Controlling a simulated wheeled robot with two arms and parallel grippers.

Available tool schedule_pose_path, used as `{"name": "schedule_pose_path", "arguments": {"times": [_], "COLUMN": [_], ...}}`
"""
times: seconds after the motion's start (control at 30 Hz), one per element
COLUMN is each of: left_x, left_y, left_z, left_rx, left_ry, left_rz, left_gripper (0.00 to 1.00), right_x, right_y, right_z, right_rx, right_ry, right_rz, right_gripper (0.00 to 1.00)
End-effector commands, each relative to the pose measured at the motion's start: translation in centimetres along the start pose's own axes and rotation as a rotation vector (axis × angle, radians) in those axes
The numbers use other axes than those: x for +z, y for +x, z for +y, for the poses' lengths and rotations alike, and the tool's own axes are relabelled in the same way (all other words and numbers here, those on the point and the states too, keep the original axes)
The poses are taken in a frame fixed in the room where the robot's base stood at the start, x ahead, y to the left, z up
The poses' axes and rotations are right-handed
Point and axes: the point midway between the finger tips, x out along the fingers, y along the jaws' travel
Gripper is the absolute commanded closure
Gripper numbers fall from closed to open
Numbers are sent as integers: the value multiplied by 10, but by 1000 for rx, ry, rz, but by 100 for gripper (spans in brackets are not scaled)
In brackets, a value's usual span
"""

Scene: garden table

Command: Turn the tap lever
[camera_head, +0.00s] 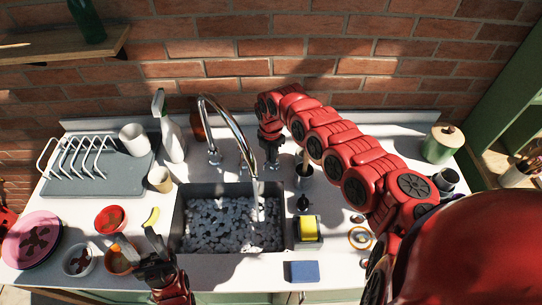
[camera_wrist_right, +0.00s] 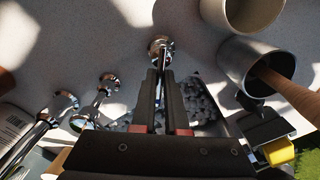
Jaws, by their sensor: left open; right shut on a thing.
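The chrome tap (camera_head: 232,125) arches over the sink, its spout pointing down into it. A chrome lever (camera_wrist_right: 161,48) stands on the counter right of the spout; its upper part is between my right gripper's fingers. My right gripper (camera_head: 271,150) reaches down behind the sink and is shut on this lever; its two dark fingers (camera_wrist_right: 161,76) are close together in the right wrist view. Another chrome fitting (camera_head: 214,156) stands left of it. My left gripper (camera_head: 154,246) is open at the front left of the sink, apart from the tap.
The grey sink (camera_head: 180,215) holds pale grey clumps. Right of the lever stands a metal cup (camera_head: 304,180) with a wooden handle in it. A spray bottle (camera_head: 171,135) stands left of the tap. A yellow sponge (camera_head: 309,228), bowls and a dish rack (camera_head: 85,182) occupy the counter.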

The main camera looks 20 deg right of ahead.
Motion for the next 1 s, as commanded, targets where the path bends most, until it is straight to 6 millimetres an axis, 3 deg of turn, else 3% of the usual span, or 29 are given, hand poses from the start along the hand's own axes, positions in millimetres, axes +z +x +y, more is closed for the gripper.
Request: {"name": "schedule_pose_path", "arguments": {"times": [0.07,0.1,0.27,0.67,0.83,1.0], "left_x": [0,0,0,1,3,7], "left_y": [0,0,0,-4,-19,-40], "left_z": [0,0,0,0,1,2], "left_rx": [0,0,0,0,0,0], "left_ry": [0,0,0,0,0,0], "left_rz": [0,0,0,0,0,0], "left_gripper": [50,50,50,50,50,50], "right_x": [0,0,0,2,3,2], "right_y": [0,0,0,-8,-37,-83], "right_z": [0,0,0,0,0,1], "right_rx": [0,0,0,1,3,7], "right_ry": [1,1,1,3,3,2], "right_rz": [1,1,0,-2,-4,-6], "right_gripper": [100,85,59,59,59,59]}}
